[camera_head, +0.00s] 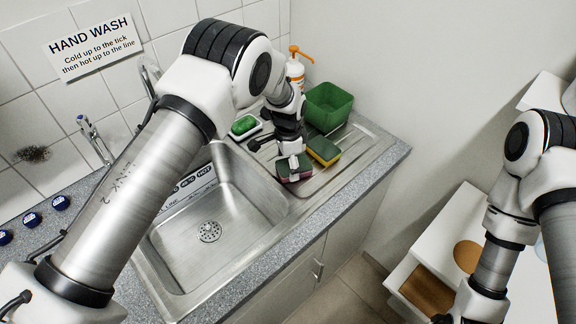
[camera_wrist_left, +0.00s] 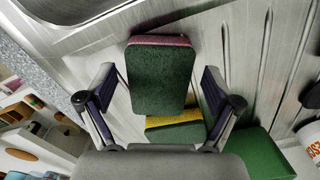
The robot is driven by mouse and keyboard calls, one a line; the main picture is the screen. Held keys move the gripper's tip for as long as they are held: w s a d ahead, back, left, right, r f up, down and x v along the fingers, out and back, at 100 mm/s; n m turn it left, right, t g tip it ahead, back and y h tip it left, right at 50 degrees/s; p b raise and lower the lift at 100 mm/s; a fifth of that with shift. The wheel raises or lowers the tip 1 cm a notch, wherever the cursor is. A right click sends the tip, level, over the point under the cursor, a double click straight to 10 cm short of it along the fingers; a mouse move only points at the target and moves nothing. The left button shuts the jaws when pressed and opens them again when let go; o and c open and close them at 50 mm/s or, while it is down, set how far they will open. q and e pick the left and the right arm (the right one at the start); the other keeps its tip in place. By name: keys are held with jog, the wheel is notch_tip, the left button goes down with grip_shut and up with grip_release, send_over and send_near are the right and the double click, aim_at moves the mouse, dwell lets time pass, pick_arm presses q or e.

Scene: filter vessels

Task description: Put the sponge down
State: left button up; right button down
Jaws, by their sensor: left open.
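A pink sponge with a dark green scouring top (camera_head: 294,168) lies on the metal drainboard (camera_head: 345,165), right of the sink basin. It also shows in the left wrist view (camera_wrist_left: 160,75), with the green side towards the camera. My left gripper (camera_head: 290,160) is above it. In the left wrist view my left gripper (camera_wrist_left: 160,95) is open, with one finger on each side of the sponge and a visible gap at both sides. My right arm is at the lower right of the head view; only a little of its gripper end shows at the bottom edge.
A yellow and green sponge (camera_head: 324,151) lies close by. A green tub (camera_head: 328,106) and a pump bottle (camera_head: 295,70) stand behind it. A green soap bar (camera_head: 243,125) sits on a dish. The sink basin (camera_head: 235,215) is empty, with taps behind it.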

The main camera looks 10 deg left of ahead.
aim_at(288, 166)
pick_arm(q)
notch_tip(288, 166, up, 11)
jog(key=b, duration=0.3)
